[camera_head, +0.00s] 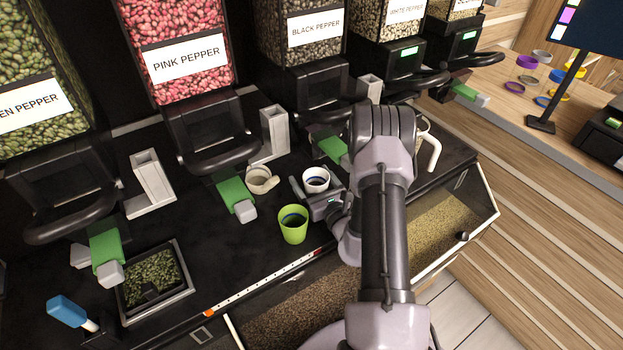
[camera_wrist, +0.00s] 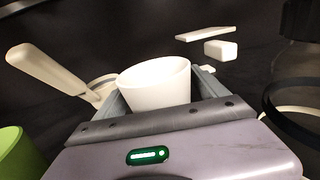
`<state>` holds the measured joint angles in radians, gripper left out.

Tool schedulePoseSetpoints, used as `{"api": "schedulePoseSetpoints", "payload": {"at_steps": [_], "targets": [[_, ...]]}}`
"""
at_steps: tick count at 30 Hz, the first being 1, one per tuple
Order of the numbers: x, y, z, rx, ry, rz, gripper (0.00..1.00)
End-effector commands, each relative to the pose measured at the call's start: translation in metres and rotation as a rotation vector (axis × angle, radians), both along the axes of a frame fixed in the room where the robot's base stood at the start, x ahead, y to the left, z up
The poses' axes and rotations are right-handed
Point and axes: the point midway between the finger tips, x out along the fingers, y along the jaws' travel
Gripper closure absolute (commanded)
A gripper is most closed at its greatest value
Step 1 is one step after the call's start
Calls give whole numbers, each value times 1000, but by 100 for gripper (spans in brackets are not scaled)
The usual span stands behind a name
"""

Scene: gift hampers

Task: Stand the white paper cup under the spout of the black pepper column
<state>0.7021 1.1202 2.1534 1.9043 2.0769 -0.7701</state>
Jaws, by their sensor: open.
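The white paper cup (camera_head: 316,179) stands upright on the dark counter, below and a little in front of the black pepper column (camera_head: 302,35). That column's green spout piece (camera_head: 333,149) is just behind and to the right of the cup. My gripper (camera_head: 318,192) is low at the counter with its jaws open, one finger on each side of the cup. In the wrist view the cup (camera_wrist: 157,85) sits between the fingers, its lower part hidden by my gripper. Whether the fingers touch it is not clear.
A lime green cup (camera_head: 293,225) stands close in front-left of my gripper. A cream cup-like vessel (camera_head: 261,180) is just left of the white cup. The pink pepper spout (camera_head: 236,197) is further left. A tray of green peppercorns (camera_head: 186,291) lies at the left.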

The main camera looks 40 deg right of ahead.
Motion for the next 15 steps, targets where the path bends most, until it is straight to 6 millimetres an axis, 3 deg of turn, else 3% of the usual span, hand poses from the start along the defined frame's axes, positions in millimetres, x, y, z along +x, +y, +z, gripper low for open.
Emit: {"api": "schedulePoseSetpoints", "payload": {"at_steps": [2,5,12,15], "targets": [[0,0,4,0,0,0,18],[-15,2,3,2,3,-2,18],[-83,13,2,5,3,-4,18],[-103,16,2,2,3,-4,18]]}}
